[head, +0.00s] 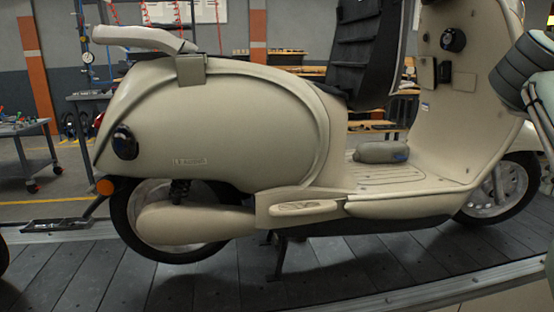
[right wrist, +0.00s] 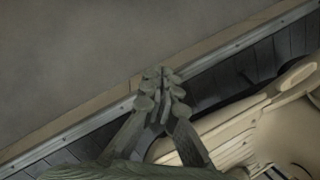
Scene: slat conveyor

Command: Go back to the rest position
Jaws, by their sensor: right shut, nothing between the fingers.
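My right gripper (right wrist: 160,78) shows in the right wrist view with its fingertips together and nothing between them. It is above the edge of the slat conveyor, beside the cream scooter (right wrist: 225,130), and does not appear to hold or touch it. In the head view, grey-green parts of my right arm come in at the right edge; the fingertips cannot be made out there. The cream scooter (head: 230,125) stands upright on the dark slats of the conveyor (head: 190,285). My left gripper is in neither view.
A beige rounded item (head: 381,151) with a blue mark lies on the scooter's footboard. The conveyor's metal edge rail (head: 420,293) runs along the front. A grey cart (head: 25,127) stands at the left. Work benches are behind. In the right wrist view, bare floor (right wrist: 80,60) lies beyond the rail.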

